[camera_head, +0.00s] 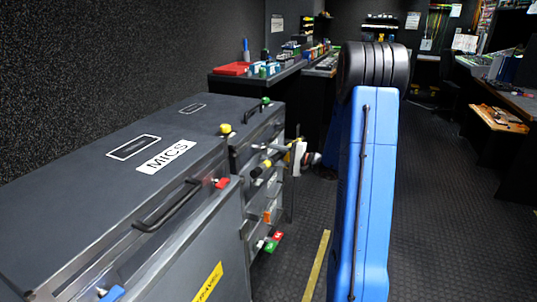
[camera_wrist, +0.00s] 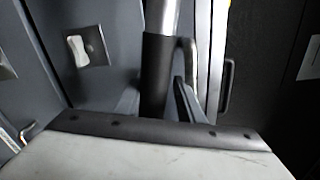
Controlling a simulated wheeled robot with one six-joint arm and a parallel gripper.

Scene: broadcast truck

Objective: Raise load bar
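The load bar (camera_head: 270,163), with a black sleeve and yellow parts, runs across the front of the dark MICS case in the head view. In the wrist view, the bar's black sleeve (camera_wrist: 157,75) and silver tube stand between the two grey fingers of my gripper (camera_wrist: 158,97). The fingers lie close on either side of the sleeve. I cannot tell whether they press on it. The sleeve's lower end is hidden behind the gripper body.
The MICS case (camera_head: 105,185) fills the left, with a handle and coloured latches. A desk (camera_head: 260,78) with a red box and small items stands behind. Consoles line the right side (camera_head: 510,95). The dark floor (camera_head: 435,190) between is clear, with a yellow stripe (camera_head: 317,268).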

